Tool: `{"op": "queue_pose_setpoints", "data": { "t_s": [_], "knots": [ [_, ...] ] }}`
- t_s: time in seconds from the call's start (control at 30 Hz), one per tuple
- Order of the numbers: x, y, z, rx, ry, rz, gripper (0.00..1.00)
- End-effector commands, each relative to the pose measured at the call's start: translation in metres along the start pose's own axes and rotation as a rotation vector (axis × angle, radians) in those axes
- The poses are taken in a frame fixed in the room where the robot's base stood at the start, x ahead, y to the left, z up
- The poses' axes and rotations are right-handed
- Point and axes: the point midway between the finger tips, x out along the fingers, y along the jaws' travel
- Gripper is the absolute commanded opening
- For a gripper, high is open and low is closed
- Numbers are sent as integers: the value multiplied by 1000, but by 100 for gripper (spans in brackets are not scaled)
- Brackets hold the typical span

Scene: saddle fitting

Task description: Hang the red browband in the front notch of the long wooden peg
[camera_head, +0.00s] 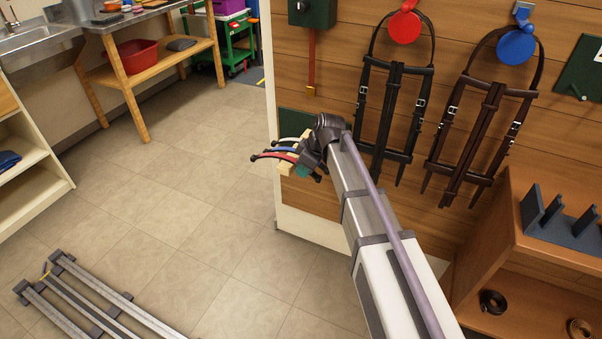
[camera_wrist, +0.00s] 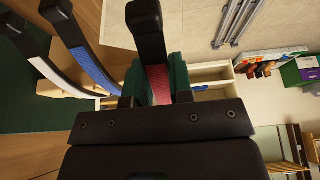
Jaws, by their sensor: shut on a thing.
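The red browband (camera_head: 273,156) is a curved strap with dark ends. My gripper (camera_head: 303,170) is shut on it; in the wrist view the red strap (camera_wrist: 158,84) sits between the green finger pads of my gripper (camera_wrist: 157,90). A blue browband (camera_wrist: 92,68) and a white browband (camera_wrist: 55,80) are at the peg, with the blue one nearer the red. The front notch is hidden, and I cannot tell whether the red strap touches the peg.
Two dark bridles hang on the wall from a red holder (camera_head: 404,27) and a blue holder (camera_head: 516,46), right of my arm. A wooden shelf unit (camera_head: 530,255) stands at the right. A metal rack (camera_head: 90,295) lies on the floor.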

Motion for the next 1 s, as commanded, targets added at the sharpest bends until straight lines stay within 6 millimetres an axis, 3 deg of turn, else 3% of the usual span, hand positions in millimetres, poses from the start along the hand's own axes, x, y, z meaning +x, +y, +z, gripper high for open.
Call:
{"op": "queue_pose_setpoints", "data": {
  "t_s": [0.2,0.43,0.87,0.9,1.0],
  "knots": [
    [0,22,0,1,0,1,0],
    [21,19,9,0,0,0,0],
    [24,19,10,0,0,0,0],
    [24,19,10,0,0,0,24],
    [24,19,10,0,0,0,33]
  ]
}}
